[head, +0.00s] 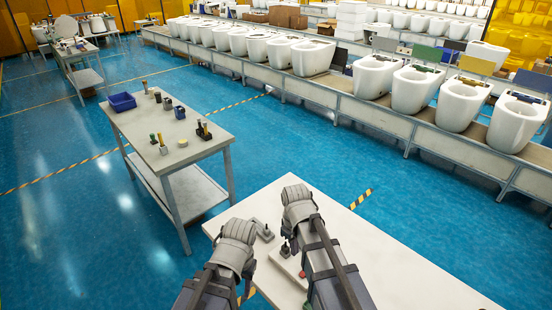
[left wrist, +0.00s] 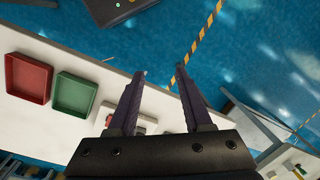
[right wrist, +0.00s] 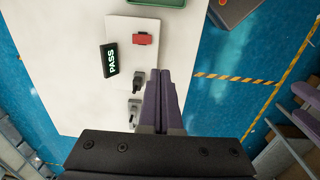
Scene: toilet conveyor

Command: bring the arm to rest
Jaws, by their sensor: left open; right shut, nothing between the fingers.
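My left gripper (left wrist: 160,70) is open and empty; its two fingers are spread over the edge of the white table (left wrist: 30,125) and the blue floor. My right gripper (right wrist: 159,73) is shut with its fingers together and nothing between them, above the right part of the white table (right wrist: 50,60) near its edge. In the head view both forearms reach in over the white table (head: 390,265) from the bottom, the right one further forward. The fingers are hidden there behind the wrists.
Red (left wrist: 28,78) and green (left wrist: 74,95) trays lie on the table. A grey workbench (head: 165,150) and a conveyor with toilets (head: 374,75) stand beyond.

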